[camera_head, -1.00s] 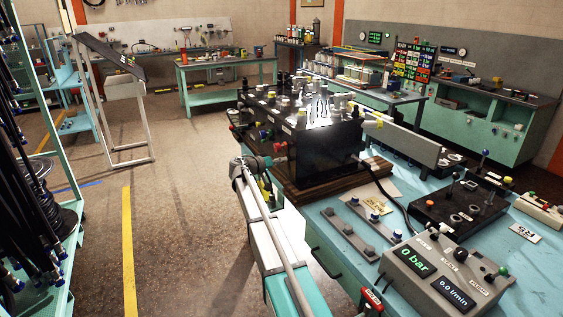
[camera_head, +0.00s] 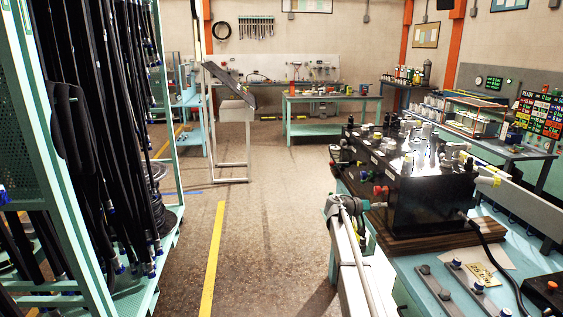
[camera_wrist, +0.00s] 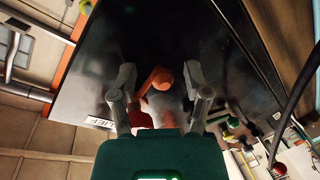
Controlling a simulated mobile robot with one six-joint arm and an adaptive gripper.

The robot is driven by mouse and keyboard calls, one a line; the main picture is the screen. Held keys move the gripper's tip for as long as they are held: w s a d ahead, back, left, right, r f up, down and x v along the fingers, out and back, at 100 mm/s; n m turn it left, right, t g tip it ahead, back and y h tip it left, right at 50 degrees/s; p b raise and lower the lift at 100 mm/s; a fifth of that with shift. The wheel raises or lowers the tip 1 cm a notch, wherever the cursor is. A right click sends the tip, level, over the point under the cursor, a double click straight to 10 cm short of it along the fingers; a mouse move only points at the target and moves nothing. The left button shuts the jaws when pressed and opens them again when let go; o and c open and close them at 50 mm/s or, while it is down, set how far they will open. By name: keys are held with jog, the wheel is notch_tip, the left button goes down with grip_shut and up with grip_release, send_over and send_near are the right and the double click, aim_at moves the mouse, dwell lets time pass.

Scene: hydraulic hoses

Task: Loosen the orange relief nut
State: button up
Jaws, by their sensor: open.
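In the wrist view, the orange nut (camera_wrist: 158,79) shows in front of a glossy black block, between my gripper's two fingers. My gripper (camera_wrist: 160,80) is open, with one finger on each side of the nut. I cannot tell whether either finger touches it. A white label (camera_wrist: 98,122), partly cut off, sits on the black face. In the head view, my gripper (camera_head: 358,208) is at the left side of the black manifold block (camera_head: 430,205), and the nut cannot be made out there. A red fitting (camera_head: 380,192) shows close by.
The block stands on a wooden base (camera_head: 428,240) on the teal bench, with several fittings on top. A black hose (camera_head: 490,245) runs from its right. A rack of black hoses (camera_head: 110,140) stands at left. The floor between rack and bench is clear.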

jog(key=s+a+f+n+g+y, duration=0.1)
jog(key=s+a+f+y, duration=0.3)
jog(key=s+a, duration=0.5)
jog(key=s+a+f+n+g+y+p, duration=0.1)
jog(key=s+a+f+n+y, duration=0.3)
jog(key=s+a, duration=0.5)
jog(key=s+a+f+n+y+p, duration=0.1)
jog(key=s+a+f+y, duration=0.4)
jog(key=s, duration=1.3)
jog(key=a+n+y, duration=0.1)
jog(key=a+y, duration=0.2)
jog(key=a, duration=0.1)
jog(key=shift+s+f+g, duration=0.3)
jog(key=shift+s+g, duration=0.1)
jog(key=shift+s+a, duration=0.1)
